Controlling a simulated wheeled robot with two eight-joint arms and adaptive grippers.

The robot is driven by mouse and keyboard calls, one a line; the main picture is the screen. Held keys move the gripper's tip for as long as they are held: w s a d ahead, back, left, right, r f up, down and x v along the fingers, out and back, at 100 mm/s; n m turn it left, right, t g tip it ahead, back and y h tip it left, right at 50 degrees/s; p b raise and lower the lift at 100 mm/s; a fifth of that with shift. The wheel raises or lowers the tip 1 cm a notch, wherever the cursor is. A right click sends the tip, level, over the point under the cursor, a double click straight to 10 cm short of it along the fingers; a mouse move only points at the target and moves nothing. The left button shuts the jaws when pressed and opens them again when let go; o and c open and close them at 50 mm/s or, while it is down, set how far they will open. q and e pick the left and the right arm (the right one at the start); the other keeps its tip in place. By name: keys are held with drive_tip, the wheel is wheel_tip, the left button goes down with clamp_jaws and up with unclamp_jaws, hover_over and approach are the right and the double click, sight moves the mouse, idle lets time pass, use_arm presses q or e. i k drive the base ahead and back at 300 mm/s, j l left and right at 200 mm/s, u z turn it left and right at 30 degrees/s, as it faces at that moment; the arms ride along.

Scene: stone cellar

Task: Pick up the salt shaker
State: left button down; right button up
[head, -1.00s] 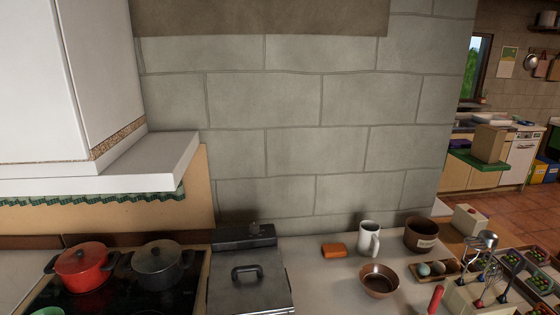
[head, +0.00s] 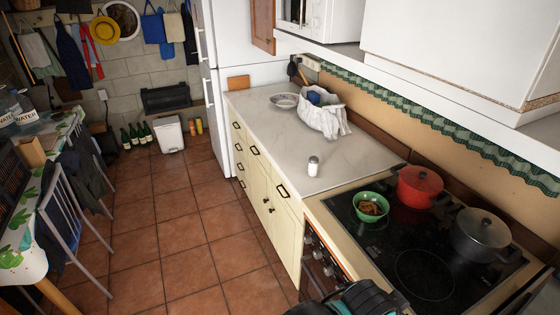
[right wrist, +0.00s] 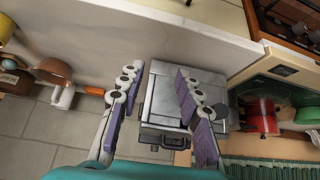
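The salt shaker (head: 313,166) is small and white with a dark top. It stands upright on the pale counter (head: 262,140), left of the stove in the head view. No gripper is near it. My right gripper (right wrist: 157,78) shows in the right wrist view, its two fingers wide apart with nothing between them. It is above the counter area by the metal box, away from the shaker. The shaker does not show in the right wrist view. My left gripper is not in view; only a dark, teal-edged arm part shows at the head view's bottom edge.
On the stove (head: 425,275) are a green bowl (head: 371,206), a red pot (head: 420,187) and a grey pot (head: 479,235). A white cloth bag (head: 322,119) and a plate (head: 284,101) lie behind the shaker. White cabinets overhang the right side. Counter around the shaker is clear.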

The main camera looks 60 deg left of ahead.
sight(313, 160)
drive_tip(key=j+u, duration=0.25)
drive_tip(key=k+u, duration=0.1)
drive_tip(key=u, duration=0.2)
drive_tip(key=l+u, duration=0.2)
drive_tip(key=u, duration=0.25)
drive_tip(key=l+u, duration=0.25)
drive_tip(key=u, duration=0.25)
drive_tip(key=l+u, duration=0.2)
drive_tip(key=u, duration=0.25)
drive_tip(key=i+j, duration=0.35)
drive_tip(key=i+j+z, duration=0.45)
drive_tip(key=j+z, duration=0.15)
drive_tip(key=i+j+z, duration=0.25)
drive_tip(key=j, duration=0.15)
drive_tip(key=k+z, duration=0.1)
drive_tip(key=z, duration=0.95)
